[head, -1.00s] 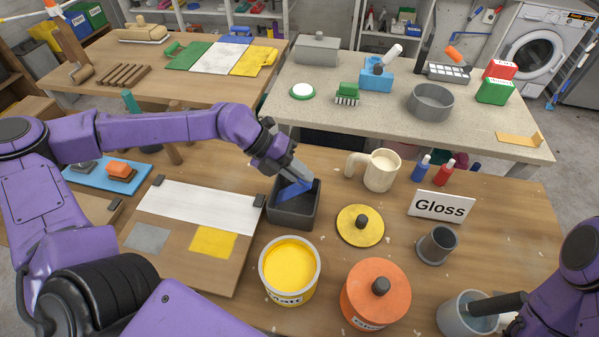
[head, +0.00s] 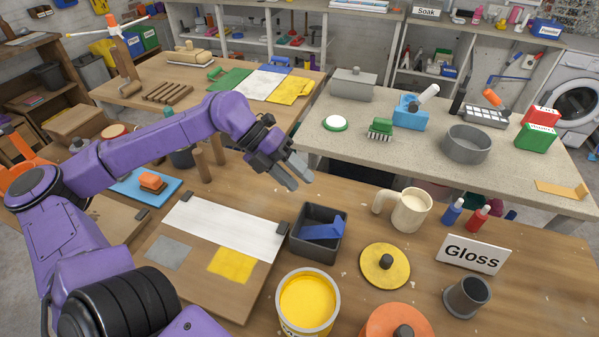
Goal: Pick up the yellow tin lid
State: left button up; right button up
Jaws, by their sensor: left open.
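The yellow tin lid (head: 373,271) is a round disc with a dark knob (head: 386,262) on top. It lies flat on the wooden bench, right of the open tin of yellow paint (head: 307,302). My left gripper (head: 294,176) is open and empty, raised above the bench, up and to the left of the lid and apart from it. A blue item (head: 322,231) lies in the dark square tray (head: 303,251) below the gripper. My right gripper is out of the picture.
A cream mug (head: 411,212), blue and red bottles, a "Gloss" sign (head: 472,255) and a grey cup (head: 466,297) stand around the lid. An orange lid (head: 396,322) is at the bottom edge. A panel with white and yellow patches (head: 190,278) lies left.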

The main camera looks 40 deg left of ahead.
aim_at(386, 267)
jog(key=k, duration=1)
